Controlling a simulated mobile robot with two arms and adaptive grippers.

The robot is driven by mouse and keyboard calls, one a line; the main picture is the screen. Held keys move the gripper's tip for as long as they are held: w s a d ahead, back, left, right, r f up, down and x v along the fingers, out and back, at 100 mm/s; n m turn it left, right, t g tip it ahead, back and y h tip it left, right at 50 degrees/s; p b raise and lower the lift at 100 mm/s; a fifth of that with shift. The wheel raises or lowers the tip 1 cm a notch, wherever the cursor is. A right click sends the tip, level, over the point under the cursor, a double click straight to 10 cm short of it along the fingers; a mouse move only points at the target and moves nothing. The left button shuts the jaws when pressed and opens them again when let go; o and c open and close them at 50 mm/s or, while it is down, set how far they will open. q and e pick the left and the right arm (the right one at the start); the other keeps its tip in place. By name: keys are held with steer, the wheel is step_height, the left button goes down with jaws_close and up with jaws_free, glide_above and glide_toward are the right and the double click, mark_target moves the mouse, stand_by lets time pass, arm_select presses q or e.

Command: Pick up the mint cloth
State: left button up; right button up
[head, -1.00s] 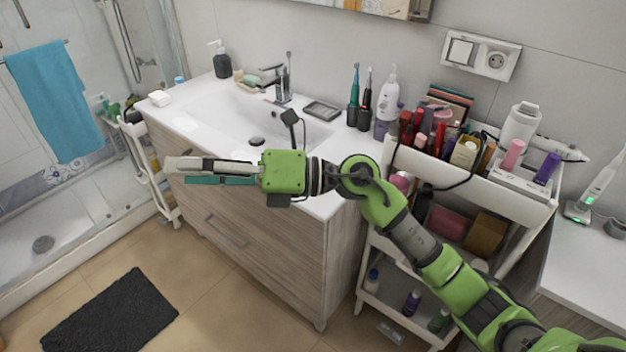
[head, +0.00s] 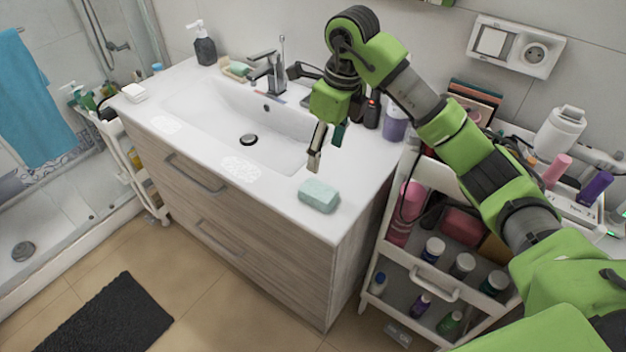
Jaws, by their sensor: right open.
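The mint cloth (head: 319,196) is a small, folded pale green block. It lies on the white countertop near its front right corner. My right gripper (head: 326,156) points down above the counter, a little behind the cloth in the picture. Its two fingers are spread with nothing between them, and it appears apart from the cloth. My left gripper is not in view.
The sink basin (head: 235,125) is left of the gripper. A dark soap bottle (head: 204,46) stands at the back left. A cosmetics cart (head: 425,277) with bottles stands to the right, partly hidden by my right arm. The counter around the cloth is clear.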

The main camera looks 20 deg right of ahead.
steer(key=p, duration=0.1)
glide_above(320, 190)
steer(key=f, duration=0.5)
steer(key=shift+s+d+f, duration=0.25)
steer(key=shift+s, duration=0.15)
steer(key=shift+w+f+p, duration=0.3)
steer(key=shift+w+f, duration=0.1)
steer(key=shift+f, duration=0.4)
steer(key=shift+s+a+f+p, duration=0.15)
steer(key=shift+a+f+p, duration=0.05)
steer(key=shift+f+p, duration=0.5)
step_height(320, 190, down, 2)
steer(key=shift+a+f+p, duration=0.1)
steer(key=shift+f+p, duration=0.15)
steer(key=shift+p, duration=0.25)
steer(key=shift+w+f, duration=0.2)
steer(key=shift+f, duration=0.4)
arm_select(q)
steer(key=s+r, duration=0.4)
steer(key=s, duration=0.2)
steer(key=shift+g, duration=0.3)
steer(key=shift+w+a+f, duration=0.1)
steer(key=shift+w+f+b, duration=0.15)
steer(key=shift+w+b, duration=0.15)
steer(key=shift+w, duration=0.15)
arm_select(e)
steer(key=shift+f, duration=0.25)
